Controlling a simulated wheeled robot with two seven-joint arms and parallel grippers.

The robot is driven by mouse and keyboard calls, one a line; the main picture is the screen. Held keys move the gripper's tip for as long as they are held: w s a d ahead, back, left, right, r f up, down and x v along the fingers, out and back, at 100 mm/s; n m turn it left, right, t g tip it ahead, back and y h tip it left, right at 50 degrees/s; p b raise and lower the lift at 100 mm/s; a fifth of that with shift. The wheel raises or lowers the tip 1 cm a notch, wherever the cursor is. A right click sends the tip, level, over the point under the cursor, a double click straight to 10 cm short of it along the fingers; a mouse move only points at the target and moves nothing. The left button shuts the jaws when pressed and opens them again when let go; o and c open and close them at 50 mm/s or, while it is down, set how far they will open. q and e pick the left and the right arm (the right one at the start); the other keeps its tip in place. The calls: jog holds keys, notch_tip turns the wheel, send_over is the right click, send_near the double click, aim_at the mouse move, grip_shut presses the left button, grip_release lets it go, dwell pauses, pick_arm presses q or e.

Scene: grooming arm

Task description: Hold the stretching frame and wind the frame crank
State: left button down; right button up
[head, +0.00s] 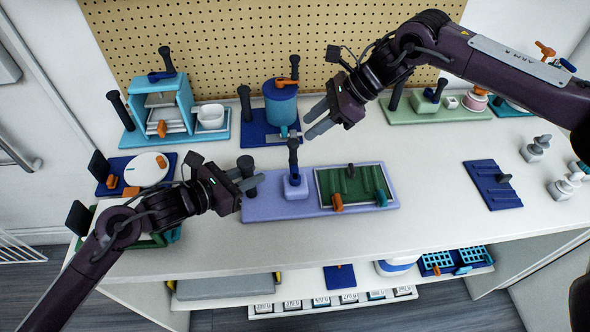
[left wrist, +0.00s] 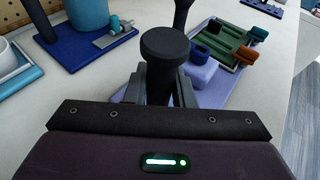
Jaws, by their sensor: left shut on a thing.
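A lavender block (head: 295,188) on the base has an upright black-handled crank (head: 293,154); the block also shows in the left wrist view (left wrist: 200,72). A black post handle (head: 245,162) stands at the base's left end. My left gripper (head: 250,181) is shut on this post; its round top (left wrist: 165,42) rises between the fingers in the left wrist view. My right gripper (head: 310,121) is open and empty, above and behind the crank.
A blue station with a blue pot (head: 281,104) stands behind the frame, close under my right gripper. A teal shelf unit (head: 163,102) and white bowl (head: 210,116) are at back left. A blue plate (head: 492,185) lies at right. The table between it and the frame is clear.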

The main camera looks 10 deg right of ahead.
aim_at(294, 161)
jog(key=shift+n+g+h, duration=0.3)
jog(key=shift+n, duration=0.2)
jog(key=shift+s+d+f+x, duration=0.15)
jog(key=shift+s+x, duration=0.05)
jog(key=shift+x, duration=1.3)
jog(key=shift+s+d+f+x, duration=0.1)
jog(key=shift+s+d+x, duration=0.1)
jog(key=shift+x, duration=1.3)
jog(key=shift+s+d+f+x, duration=0.15)
jog(key=shift+s+x, duration=0.05)
jog(key=shift+x, duration=1.3)
jog(key=shift+c, duration=0.5)
grip_shut()
jog(key=shift+s+d, duration=0.15)
jog(key=shift+d, duration=0.65)
